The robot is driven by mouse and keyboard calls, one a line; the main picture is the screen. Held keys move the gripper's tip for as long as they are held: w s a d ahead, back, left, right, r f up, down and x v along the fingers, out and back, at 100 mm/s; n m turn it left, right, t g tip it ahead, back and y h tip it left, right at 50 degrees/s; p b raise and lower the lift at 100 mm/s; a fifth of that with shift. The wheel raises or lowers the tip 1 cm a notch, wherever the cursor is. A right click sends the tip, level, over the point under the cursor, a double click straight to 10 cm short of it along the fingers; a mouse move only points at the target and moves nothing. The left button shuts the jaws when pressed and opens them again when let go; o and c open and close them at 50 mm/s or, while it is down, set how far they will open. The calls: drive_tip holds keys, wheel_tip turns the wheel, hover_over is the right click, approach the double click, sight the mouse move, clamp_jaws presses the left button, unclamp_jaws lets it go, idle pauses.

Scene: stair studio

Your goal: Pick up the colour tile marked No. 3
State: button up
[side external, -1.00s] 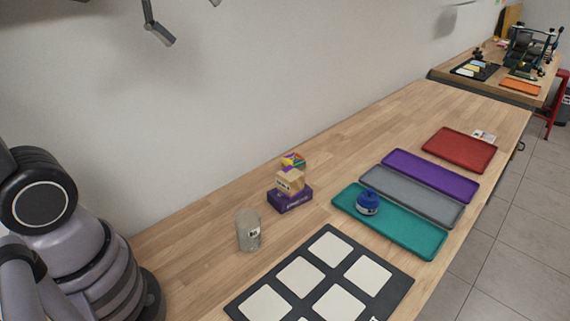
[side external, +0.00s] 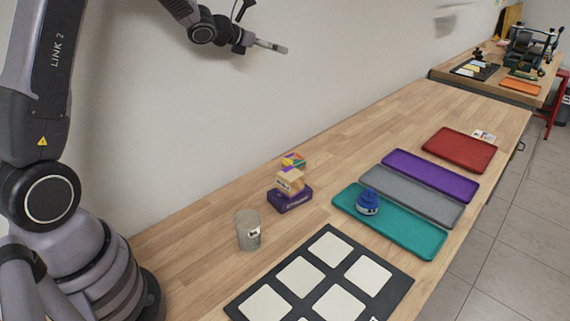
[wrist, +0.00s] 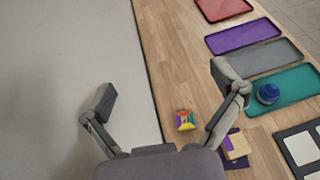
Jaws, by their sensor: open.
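I cannot make out any tile marked No. 3; no such number is legible. A black board (side external: 333,257) with several cream squares lies at the front of the bench, and part of it shows in the wrist view (wrist: 287,134). A small multicoloured block (side external: 293,161) sits near a stack of a wooden-looking block (side external: 290,181) and a purple box (side external: 291,201); the multicoloured block also shows in the wrist view (wrist: 185,121). My gripper (wrist: 163,88) is open and empty. In the side view my gripper (side external: 277,47) is high above the bench, near the wall.
A clear cup (side external: 247,232) stands left of the black board. Teal (side external: 415,238), grey (side external: 425,198), purple (side external: 440,174) and red (side external: 462,150) trays lie along the right. A blue jar (side external: 367,201) stands on the teal tray. Bench beside the wall is mostly clear.

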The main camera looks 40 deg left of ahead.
approach(288, 161)
drive_tip(key=w, duration=0.4)
drive_tip(key=shift+d+f, duration=0.15)
drive_tip(key=shift+d, duration=0.15)
drive_tip(key=shift+w+d+f, duration=0.1)
drive_tip(key=shift+w+f, duration=0.2)
drive_tip(key=shift+f, duration=0.3)
drive_tip(key=shift+w+f, duration=0.35)
drive_tip(key=shift+f, duration=0.25)
drive_tip(key=shift+x, duration=3.1)
drive_tip(key=shift+r, duration=0.1)
drive_tip(key=c, duration=1.3)
drive_tip(key=shift+o, duration=0.2)
drive_tip(key=shift+r, duration=0.1)
